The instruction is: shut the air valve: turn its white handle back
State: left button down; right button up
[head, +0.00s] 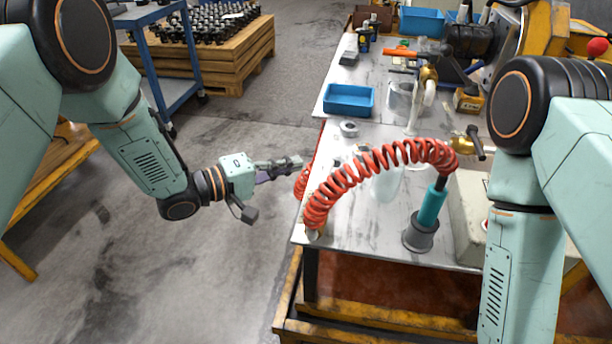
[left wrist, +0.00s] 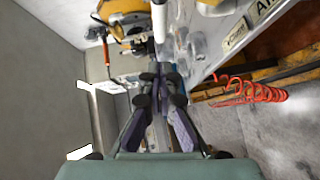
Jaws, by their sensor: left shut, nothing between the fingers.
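My left gripper (head: 292,163) is shut and empty, just off the left edge of the workbench in the head view. In the left wrist view its fingers (left wrist: 160,75) are together and point up the picture. A white bar (left wrist: 160,22), which looks like the valve's white handle, stands beyond the fingertips in that view. I cannot tell whether they touch. A plate with letters starting "AI" (left wrist: 266,10) is at the upper right. The valve body cannot be made out clearly in either view. My right gripper is out of view.
A coiled red hose (head: 375,160) arches over the bench (head: 345,240) to a teal tool (head: 431,207); part of it also hangs beside my fingers. It shows in the left wrist view (left wrist: 255,91). A blue bin (head: 349,99) stands farther back.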

aim_at(324, 182)
pick_arm(q)
jog(key=shift+s+d+f+b, duration=0.1)
jog(key=shift+s+d, duration=0.1)
jog(key=shift+d, duration=0.4)
jog(key=shift+s+d+f+b, duration=0.15)
jog(key=shift+d, duration=0.45)
jog(key=shift+s+d+f+b, duration=0.1)
jog(key=shift+s+d, duration=0.1)
jog(key=shift+d, duration=0.4)
